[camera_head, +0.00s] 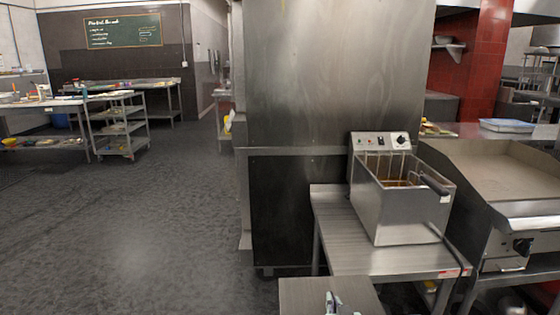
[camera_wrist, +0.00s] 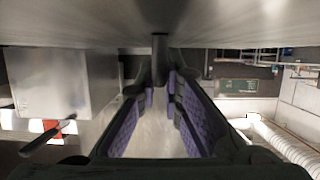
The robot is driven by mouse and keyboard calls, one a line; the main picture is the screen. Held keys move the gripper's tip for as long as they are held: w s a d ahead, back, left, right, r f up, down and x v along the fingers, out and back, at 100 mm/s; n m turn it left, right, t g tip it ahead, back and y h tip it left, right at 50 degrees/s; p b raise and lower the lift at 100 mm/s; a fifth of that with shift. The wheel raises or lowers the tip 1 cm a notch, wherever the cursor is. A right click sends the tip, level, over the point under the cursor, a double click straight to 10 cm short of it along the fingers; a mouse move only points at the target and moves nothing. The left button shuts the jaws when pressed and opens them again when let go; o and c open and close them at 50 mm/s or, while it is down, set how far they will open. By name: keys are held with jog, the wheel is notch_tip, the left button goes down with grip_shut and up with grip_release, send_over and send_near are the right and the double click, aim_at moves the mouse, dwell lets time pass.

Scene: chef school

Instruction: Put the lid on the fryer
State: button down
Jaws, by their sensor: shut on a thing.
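The steel fryer (camera_head: 402,210) stands open-topped on a steel table, with a wire basket (camera_head: 400,178) inside and its black handle (camera_head: 434,185) sticking out to the right. The wrist view is upside down and shows the fryer (camera_wrist: 45,80) at its left. There my gripper (camera_wrist: 160,82), with purple pads, is shut on the black knob (camera_wrist: 160,45) of the flat grey lid (camera_wrist: 70,22). The lid (camera_head: 300,291) appears at the bottom edge of the head view, nearer than the fryer and apart from it. Only a bit of my gripper (camera_head: 332,302) shows there.
The fryer's table (camera_head: 345,235) has bare top in front and left of the fryer. A griddle (camera_head: 500,170) stands close on the right. A tall steel cabinet (camera_head: 330,90) rises behind. Open floor (camera_head: 140,220) lies left; worktables and a trolley (camera_head: 118,125) stand farther back.

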jog(key=s+a+f, duration=0.1)
jog(key=a+f, duration=0.6)
jog(key=f, duration=0.5)
jog(key=s+a+f, duration=0.1)
jog(key=a+f, duration=0.6)
jog(key=f, duration=0.5)
jog(key=shift+s+f, duration=0.2)
jog(key=shift+f, duration=0.1)
jog(key=f+b, duration=0.5)
jog(key=shift+a, duration=0.2)
jog(key=shift+r, duration=0.1)
jog(key=shift+d, duration=0.1)
